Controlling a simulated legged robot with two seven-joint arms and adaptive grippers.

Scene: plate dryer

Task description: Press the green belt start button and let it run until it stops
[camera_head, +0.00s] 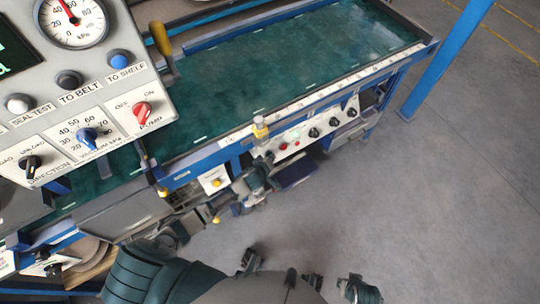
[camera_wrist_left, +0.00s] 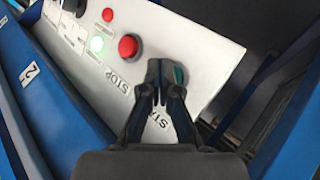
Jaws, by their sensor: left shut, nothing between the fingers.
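The green start button (camera_wrist_left: 180,73) shows in the left wrist view, partly hidden behind my fingertips. My left gripper (camera_wrist_left: 164,77) is shut with nothing between its fingers. Its tips are over the green button; I cannot tell whether they touch it or press it in. The START label is partly covered by the fingers. The red STOP button (camera_wrist_left: 128,46) and a lit green lamp (camera_wrist_left: 96,44) are beside it. In the head view my left gripper (camera_head: 266,159) is at the belt's side panel (camera_head: 322,127), hiding the green button. The green belt (camera_head: 270,75) looks bare. My right gripper is not visible.
A grey control console with a pressure gauge (camera_head: 72,20), knobs and a red pump switch (camera_head: 142,112) fills the upper left. A yellow-topped post (camera_head: 260,127) stands at the belt's near edge. A blue upright (camera_head: 440,65) is at the right. Open floor (camera_head: 440,200) lies to the right.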

